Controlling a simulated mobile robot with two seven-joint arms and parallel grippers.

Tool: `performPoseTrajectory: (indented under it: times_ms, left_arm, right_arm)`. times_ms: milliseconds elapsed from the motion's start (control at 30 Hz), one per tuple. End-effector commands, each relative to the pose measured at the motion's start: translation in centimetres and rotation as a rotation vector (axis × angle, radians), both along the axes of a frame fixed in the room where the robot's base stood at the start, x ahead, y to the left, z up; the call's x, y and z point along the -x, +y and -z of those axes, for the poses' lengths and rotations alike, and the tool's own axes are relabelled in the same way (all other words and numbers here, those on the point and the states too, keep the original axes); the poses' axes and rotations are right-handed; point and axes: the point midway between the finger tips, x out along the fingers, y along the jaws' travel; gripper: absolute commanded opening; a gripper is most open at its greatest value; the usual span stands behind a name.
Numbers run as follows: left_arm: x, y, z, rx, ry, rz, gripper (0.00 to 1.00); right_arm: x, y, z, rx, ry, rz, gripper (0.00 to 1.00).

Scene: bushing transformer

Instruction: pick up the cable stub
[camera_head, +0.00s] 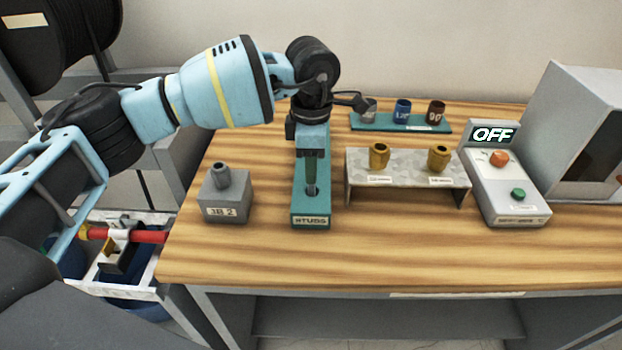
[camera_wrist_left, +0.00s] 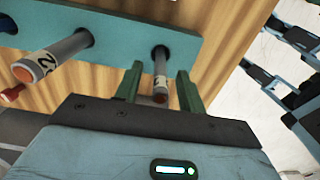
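A teal rack labelled STUBS (camera_head: 311,222) stands on the wooden bench; its teal face also shows in the wrist view (camera_wrist_left: 215,50). A grey cable stub with an orange-brown end (camera_wrist_left: 161,78) stands out of the rack. My left gripper (camera_wrist_left: 158,88) has its two green fingers apart, one on each side of this stub, with a gap visible on both sides. In the head view my left gripper (camera_head: 311,165) points down over the rack and hides most of it. A second, thicker stub with a white label (camera_wrist_left: 58,54) is beside it. My right gripper is not in view.
Left of the rack is a grey block labelled 3B 2 (camera_head: 228,200). To the right are a grey stand with two brass bushings (camera_head: 405,168) and a control box reading OFF (camera_head: 502,180). A teal tray with several small cups (camera_head: 400,122) is behind. The bench front is clear.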

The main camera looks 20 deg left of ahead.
Motion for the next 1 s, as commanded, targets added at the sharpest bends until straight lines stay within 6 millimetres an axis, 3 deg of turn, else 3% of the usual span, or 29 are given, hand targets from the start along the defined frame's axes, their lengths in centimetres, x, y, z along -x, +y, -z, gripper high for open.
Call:
performPoseTrajectory:
  times_ms: [300,600,1000]
  left_arm:
    - [0.00,0.02,0.66,0.000,0.000,0.000,0.40]
    - [0.00,0.01,0.62,0.000,0.000,0.000,0.00]
    - [-0.05,-0.02,-0.01,0.001,-0.001,0.000,0.00]
  right_arm:
    - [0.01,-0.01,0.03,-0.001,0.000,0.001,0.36]
    - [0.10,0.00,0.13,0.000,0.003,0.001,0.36]
    - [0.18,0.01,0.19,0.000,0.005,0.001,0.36]
